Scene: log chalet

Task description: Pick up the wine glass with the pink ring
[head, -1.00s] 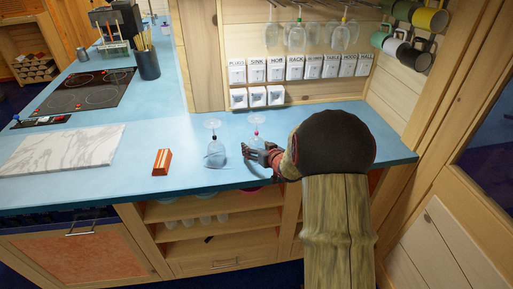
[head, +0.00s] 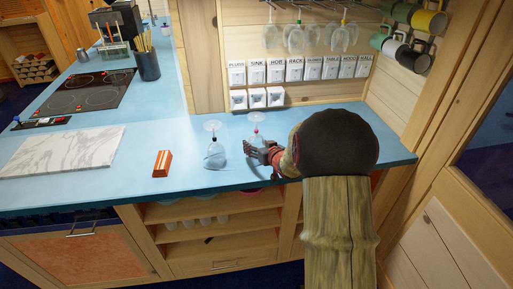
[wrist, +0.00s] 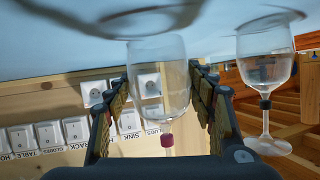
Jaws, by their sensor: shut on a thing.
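The wine glass with the pink ring (head: 256,131) is upside down at the counter, foot up and bowl down. In the wrist view, which is inverted, its clear bowl (wrist: 160,75) is between the finger pads and its pink ring (wrist: 167,140) shows on the stem. My gripper (head: 261,153) is shut on this bowl from the right side; it also shows in the wrist view (wrist: 162,92). I cannot tell whether the rim touches the counter. A second upside-down glass with a black ring (head: 214,150) stands just left, apart from my gripper; it also shows in the wrist view (wrist: 265,75).
The blue counter (head: 110,185) has an orange striped block (head: 162,163) and a marble board (head: 62,150) to the left. Labelled switches (head: 290,70) line the back wall. Glasses (head: 320,38) hang from a rack above, with mugs (head: 405,50) at right.

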